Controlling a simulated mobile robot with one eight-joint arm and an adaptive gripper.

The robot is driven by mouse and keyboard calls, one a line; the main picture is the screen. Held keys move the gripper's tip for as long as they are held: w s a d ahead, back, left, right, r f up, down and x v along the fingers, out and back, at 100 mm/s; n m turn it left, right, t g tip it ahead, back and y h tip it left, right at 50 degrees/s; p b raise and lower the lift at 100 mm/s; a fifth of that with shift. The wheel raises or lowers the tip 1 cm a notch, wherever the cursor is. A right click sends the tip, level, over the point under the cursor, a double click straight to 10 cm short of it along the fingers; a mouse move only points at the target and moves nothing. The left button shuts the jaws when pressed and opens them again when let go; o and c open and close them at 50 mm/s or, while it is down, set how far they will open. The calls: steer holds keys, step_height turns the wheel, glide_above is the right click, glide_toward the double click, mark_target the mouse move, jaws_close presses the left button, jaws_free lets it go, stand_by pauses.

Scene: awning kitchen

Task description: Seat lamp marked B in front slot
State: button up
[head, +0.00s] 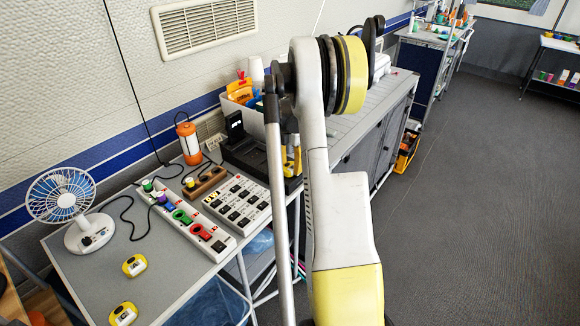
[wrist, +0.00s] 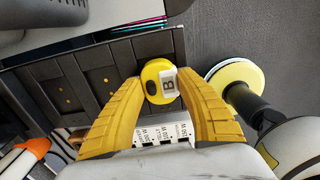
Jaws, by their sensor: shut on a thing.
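The yellow lamp marked B (wrist: 152,90) is between the two yellow fingers of my gripper (wrist: 160,92) in the wrist view. The gripper is shut on it, and its white B label faces the camera. Behind the lamp is a black rack (wrist: 90,70) with divided slots. The lamp overlaps the rack in the picture; I cannot tell whether it touches it. In the head view the black rack (head: 252,158) stands near the table's far end, partly behind my arm. A dark upright unit (head: 235,125) stands at its back. Two other yellow lamps (head: 134,265) (head: 123,314) lie on the near table.
A white fan (head: 82,228), an orange lantern (head: 188,140), a power strip (head: 188,222) with coloured plugs and a switch panel (head: 236,203) share the table. A white bin (head: 245,112) stands behind the rack. Bare tabletop lies around the near lamps.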

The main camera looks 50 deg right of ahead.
mark_target(290, 166)
steer(key=shift+f, duration=0.15)
steer(key=o, duration=1.4)
steer(key=shift+c, duration=0.2)
steer(key=shift+r+p, duration=2.1)
steer(key=shift+r, duration=1.45)
